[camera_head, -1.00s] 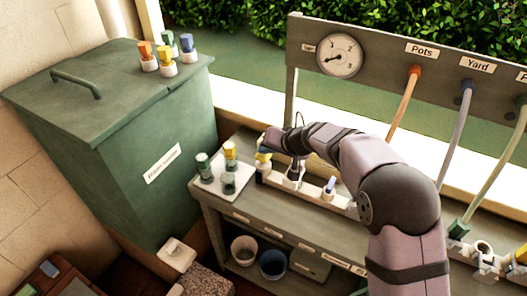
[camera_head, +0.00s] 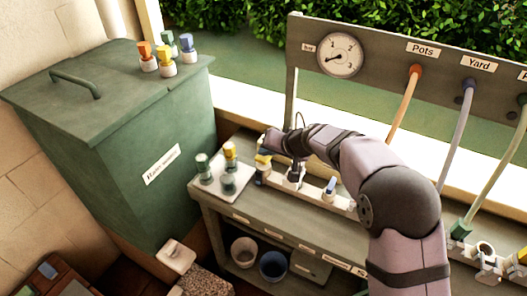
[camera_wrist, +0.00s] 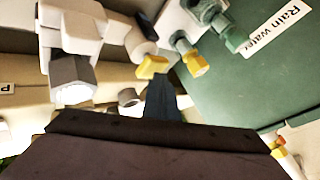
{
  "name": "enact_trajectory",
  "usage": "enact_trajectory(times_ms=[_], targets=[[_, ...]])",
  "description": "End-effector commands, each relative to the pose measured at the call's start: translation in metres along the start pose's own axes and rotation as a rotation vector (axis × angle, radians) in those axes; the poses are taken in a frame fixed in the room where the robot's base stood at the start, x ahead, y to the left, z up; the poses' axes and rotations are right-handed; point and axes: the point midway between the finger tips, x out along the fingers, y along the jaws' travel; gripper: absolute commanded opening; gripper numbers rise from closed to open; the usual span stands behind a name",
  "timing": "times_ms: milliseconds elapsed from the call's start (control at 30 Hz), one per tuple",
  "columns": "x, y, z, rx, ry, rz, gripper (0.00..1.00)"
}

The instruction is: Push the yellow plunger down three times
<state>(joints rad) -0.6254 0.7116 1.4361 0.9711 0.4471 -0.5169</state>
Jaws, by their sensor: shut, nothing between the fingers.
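A yellow-topped piece (camera_head: 263,159), which looks like the plunger, stands at the left end of the white fitting on the bench. It also shows in the wrist view as a yellow cap (camera_wrist: 152,66) beside a pale cylinder. My gripper (camera_wrist: 161,84) is shut and empty, its dark fingers pointing at this yellow cap from just below it in the picture. I cannot tell whether they touch. In the head view my wrist hangs over the left part of the fitting, and the fingertips are hard to make out.
A pale tray (camera_head: 239,192) left of the fitting holds several pieces, one with a yellow top (camera_head: 230,150). A blue-topped piece (camera_head: 329,187) stands farther right on the fitting. A green bin (camera_head: 120,140) stands at the left. A gauge (camera_head: 340,55) hangs behind.

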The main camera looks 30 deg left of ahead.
Motion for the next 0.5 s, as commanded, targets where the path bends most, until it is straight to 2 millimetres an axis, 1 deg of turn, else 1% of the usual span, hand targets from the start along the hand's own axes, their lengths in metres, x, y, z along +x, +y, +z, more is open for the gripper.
enact_trajectory(times_ms=[67, 500], targets=[[-0.001, 0.000, 0.001, 0.000, -0.004, 0.001, 0.00], [-0.015, -0.011, -0.010, 0.000, -0.003, 0.001, 0.00]])
